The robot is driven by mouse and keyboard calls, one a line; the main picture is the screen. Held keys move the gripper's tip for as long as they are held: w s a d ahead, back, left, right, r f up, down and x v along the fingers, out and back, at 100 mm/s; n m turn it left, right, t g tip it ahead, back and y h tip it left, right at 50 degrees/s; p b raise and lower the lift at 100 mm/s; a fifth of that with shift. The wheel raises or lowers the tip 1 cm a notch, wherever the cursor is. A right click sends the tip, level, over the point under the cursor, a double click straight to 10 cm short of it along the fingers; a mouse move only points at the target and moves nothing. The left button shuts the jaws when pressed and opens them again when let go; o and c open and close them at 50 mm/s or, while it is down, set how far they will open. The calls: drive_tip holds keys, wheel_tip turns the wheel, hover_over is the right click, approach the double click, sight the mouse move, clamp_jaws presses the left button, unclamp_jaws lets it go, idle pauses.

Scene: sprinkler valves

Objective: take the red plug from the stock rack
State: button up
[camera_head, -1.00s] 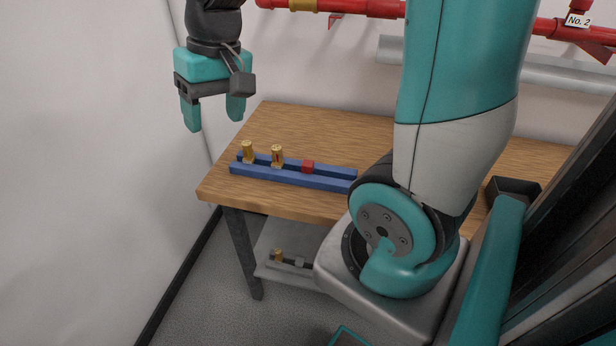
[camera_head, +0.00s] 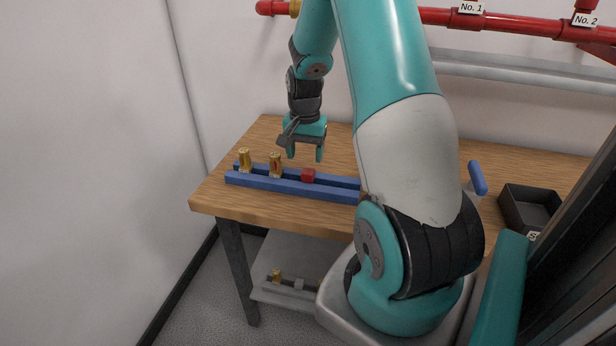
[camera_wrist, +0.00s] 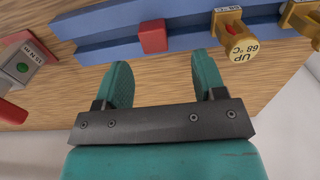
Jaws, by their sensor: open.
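The red plug (camera_head: 308,175) sits in the blue stock rack (camera_head: 330,193) on the wooden table, to the right of two brass sprinkler heads. My gripper (camera_head: 305,156) is open and empty, pointing down behind and above the red plug, apart from it. In the wrist view the red plug (camera_wrist: 152,36) lies in the blue rack (camera_wrist: 105,50), beyond my gripper's fingertips (camera_wrist: 160,72). The plug is about in line with the gap between the fingers. Nothing is between the fingers but table top.
Two brass sprinklers stand in the rack, one nearer the plug (camera_head: 276,165) and one at the left end (camera_head: 245,160). A black tray (camera_head: 530,208) and a blue-handled item (camera_head: 477,178) are at right. Red pipes (camera_head: 510,22) run along the wall. A lower shelf (camera_head: 290,299) holds small parts.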

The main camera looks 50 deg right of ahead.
sight(308, 171)
drive_tip(key=shift+s+d+f+p, duration=0.1)
drive_tip(key=shift+s+f+p, duration=0.1)
drive_tip(key=shift+f, duration=1.4)
drive_tip(key=shift+s+f+p, duration=0.1)
drive_tip(key=shift+s+f, duration=0.1)
drive_tip(key=shift+f, duration=1.35)
drive_tip(key=c, duration=1.1)
